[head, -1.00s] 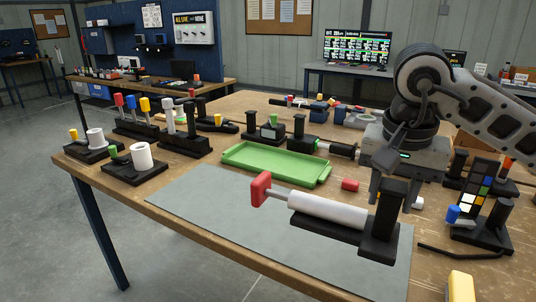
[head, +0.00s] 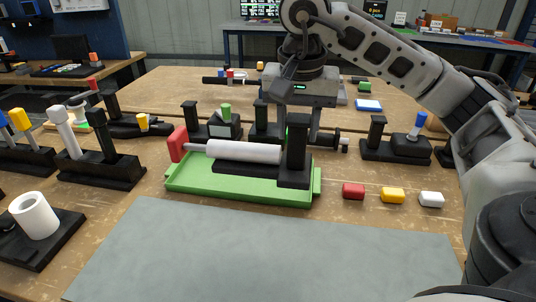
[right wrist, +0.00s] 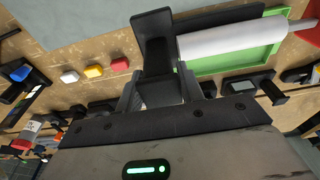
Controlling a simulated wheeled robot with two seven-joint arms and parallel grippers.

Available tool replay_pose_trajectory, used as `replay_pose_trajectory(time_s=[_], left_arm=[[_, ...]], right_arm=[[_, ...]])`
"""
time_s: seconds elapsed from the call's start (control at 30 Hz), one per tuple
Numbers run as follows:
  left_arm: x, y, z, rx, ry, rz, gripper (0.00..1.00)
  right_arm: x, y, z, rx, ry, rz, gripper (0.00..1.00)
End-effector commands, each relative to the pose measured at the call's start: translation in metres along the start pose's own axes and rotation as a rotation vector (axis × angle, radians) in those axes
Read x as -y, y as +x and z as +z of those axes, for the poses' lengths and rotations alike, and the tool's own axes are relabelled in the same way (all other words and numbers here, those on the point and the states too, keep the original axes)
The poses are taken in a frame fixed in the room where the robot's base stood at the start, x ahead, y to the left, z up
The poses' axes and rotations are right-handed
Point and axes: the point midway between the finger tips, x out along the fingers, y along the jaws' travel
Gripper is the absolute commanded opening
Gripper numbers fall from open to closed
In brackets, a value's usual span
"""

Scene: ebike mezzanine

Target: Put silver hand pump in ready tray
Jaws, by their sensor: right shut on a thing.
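The silver hand pump has a pale barrel (head: 243,151), a red handle at its left end and a black base with an upright block (head: 297,155) at its right end. My right gripper (head: 301,116) is shut on that block from behind and above. The pump lies level over the green tray (head: 240,193), which I take as the ready tray. I cannot tell whether its base touches the tray floor. The right wrist view shows the block (right wrist: 158,45) between my fingers (right wrist: 158,92) and the barrel (right wrist: 235,36) over the green tray. My left gripper is out of view.
Red (head: 353,191), yellow (head: 392,195) and white (head: 431,199) small blocks lie right of the tray. Several black stands are behind and left of it. A white roll (head: 34,216) on a black base stands front left. The grey mat (head: 265,255) in front is bare.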

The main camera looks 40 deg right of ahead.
Motion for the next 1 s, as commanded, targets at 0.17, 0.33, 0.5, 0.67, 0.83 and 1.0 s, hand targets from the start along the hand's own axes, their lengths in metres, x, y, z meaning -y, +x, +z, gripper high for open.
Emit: replay_pose_trajectory(time_s=[0.17,0.33,0.5,0.67,0.83,1.0], left_arm=[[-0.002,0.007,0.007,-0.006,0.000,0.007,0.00],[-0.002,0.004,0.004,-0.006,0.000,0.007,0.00],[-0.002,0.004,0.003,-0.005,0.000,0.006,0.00],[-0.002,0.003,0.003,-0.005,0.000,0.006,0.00],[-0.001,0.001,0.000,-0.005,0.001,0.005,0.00],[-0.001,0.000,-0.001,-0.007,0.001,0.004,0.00]], right_arm=[[0.001,0.030,-0.039,0.003,0.006,-0.002,0.00],[0.001,0.054,-0.070,0.003,0.003,0.001,0.00],[0.002,0.082,-0.087,0.000,0.002,-0.001,0.00],[0.003,0.093,-0.094,-0.002,0.001,-0.004,0.00],[0.002,0.111,-0.100,0.000,0.000,0.000,0.00],[0.002,0.131,-0.097,-0.002,-0.001,-0.001,0.00]])
